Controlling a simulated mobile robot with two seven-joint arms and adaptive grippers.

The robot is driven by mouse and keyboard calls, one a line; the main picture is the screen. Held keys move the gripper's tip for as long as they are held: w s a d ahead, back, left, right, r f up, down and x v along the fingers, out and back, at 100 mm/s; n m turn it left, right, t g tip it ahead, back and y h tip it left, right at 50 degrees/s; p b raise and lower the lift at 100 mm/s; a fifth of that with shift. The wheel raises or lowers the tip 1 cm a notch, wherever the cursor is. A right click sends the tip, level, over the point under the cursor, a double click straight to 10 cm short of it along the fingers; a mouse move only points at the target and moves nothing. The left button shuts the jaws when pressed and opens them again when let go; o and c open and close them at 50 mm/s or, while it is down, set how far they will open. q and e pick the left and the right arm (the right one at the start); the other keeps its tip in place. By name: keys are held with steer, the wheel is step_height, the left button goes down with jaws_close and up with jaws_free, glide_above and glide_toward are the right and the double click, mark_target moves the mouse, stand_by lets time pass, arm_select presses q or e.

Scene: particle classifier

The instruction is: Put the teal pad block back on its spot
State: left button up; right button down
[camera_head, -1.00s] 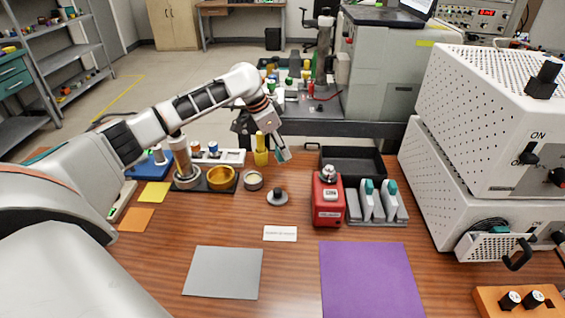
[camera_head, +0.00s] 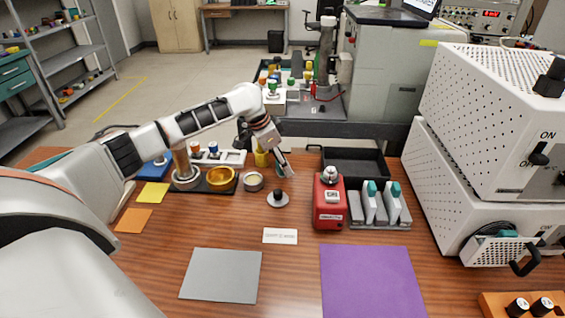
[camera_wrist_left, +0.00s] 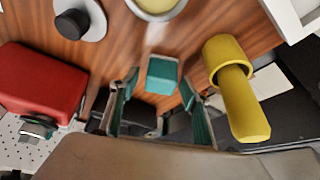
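The teal pad block (camera_wrist_left: 162,76) sits on the wooden table, small and boxy, in the left wrist view. My left gripper (camera_wrist_left: 158,98) is open, its two teal-padded fingers spread on either side of the block's near side. I cannot tell whether either finger touches it. In the head view my left gripper (camera_head: 284,168) is low over the table, between the yellow pestle-like part (camera_head: 261,157) and the red device (camera_head: 329,205). There the block is largely hidden by the fingers. No spot for the block can be made out clearly. My right gripper is not in view.
A round tin (camera_head: 253,181) and a grey disc with a black knob (camera_head: 278,198) stand just in front of the gripper. A rack with teal-topped pieces (camera_head: 378,217) and a black tray (camera_head: 354,158) are to the right. Grey (camera_head: 222,276) and purple (camera_head: 370,282) mats are clear.

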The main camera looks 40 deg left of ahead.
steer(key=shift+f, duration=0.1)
arm_select(q)
steer(key=shift+a+r, duration=0.1)
steer(key=shift+r, duration=0.3)
steer(key=p+v, duration=0.3)
steer(key=v, duration=0.8)
steer(key=shift+p, duration=0.4)
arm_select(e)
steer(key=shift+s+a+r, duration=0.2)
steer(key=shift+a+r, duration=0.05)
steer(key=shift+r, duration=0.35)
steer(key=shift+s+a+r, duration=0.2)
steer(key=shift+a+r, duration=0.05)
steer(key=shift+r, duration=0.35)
arm_select(q)
steer(key=shift+s+r, duration=0.1)
steer(key=shift+r, duration=0.05)
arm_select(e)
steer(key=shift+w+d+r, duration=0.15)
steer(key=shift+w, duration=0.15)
